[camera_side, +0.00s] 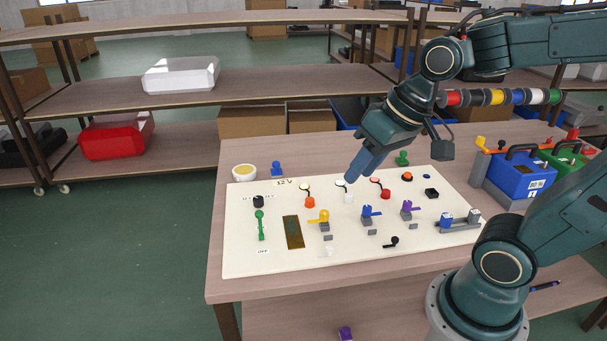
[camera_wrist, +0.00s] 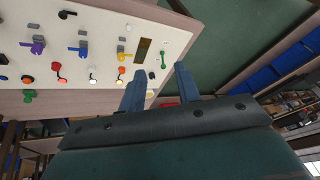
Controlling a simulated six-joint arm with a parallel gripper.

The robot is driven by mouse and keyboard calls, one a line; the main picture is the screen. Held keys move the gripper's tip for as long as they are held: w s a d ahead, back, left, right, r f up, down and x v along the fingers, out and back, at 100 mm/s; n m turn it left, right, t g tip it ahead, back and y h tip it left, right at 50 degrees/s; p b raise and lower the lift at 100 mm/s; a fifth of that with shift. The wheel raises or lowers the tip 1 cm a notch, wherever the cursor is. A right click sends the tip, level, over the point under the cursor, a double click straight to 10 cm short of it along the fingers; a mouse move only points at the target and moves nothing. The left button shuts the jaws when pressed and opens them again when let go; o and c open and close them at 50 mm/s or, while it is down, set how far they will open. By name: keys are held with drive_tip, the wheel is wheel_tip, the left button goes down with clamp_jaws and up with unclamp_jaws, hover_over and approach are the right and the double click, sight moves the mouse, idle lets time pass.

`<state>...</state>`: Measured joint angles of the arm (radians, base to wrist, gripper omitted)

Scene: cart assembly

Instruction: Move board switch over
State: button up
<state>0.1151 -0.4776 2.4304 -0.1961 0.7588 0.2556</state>
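The white board (camera_side: 240,262) lies on the wooden table and also shows in the wrist view (camera_wrist: 105,12). A green lever switch (camera_side: 261,226) is near its left edge, above a label that reads OFF; a black knob (camera_side: 258,201) sits just behind it. In the wrist view the green switch (camera_wrist: 163,60) shows beyond and between my fingertips. My gripper (camera_side: 353,177) is above the back middle of the board, to the right of the green switch. In the wrist view its two blue fingers (camera_wrist: 160,72) are spread apart with nothing between them.
The board also carries a brown plate (camera_side: 293,232), yellow (camera_side: 324,217), blue (camera_side: 368,212) and purple (camera_side: 407,208) levers, and several coloured buttons. A yellow-topped bowl (camera_side: 244,172) stands behind it. Blue (camera_side: 521,180) and green bins stand at the right.

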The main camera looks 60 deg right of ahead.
drive_tip(key=w+d+f+m+y, duration=0.1)
drive_tip(key=w+f+m+y, duration=0.2)
drive_tip(key=w+f+m, duration=0.3)
drive_tip(key=w+f+m+y, duration=0.2)
drive_tip(key=w+f+m, duration=0.25)
drive_tip(key=w, duration=0.45)
drive_tip(key=m+t+y, duration=0.4)
drive_tip(key=m+t, duration=0.2)
drive_tip(key=m, duration=0.8)
approach(260, 222)
drive_tip(key=shift+w+d+r, duration=0.5)
drive_tip(key=shift+w+r, duration=0.1)
drive_tip(key=shift+r, duration=0.2)
drive_tip(key=shift+w+a, duration=0.1)
drive_tip(key=shift+x, duration=3.95)
drive_tip(key=shift+s+f, duration=0.1)
drive_tip(key=shift+s, duration=0.1)
drive_tip(key=c, duration=0.5)
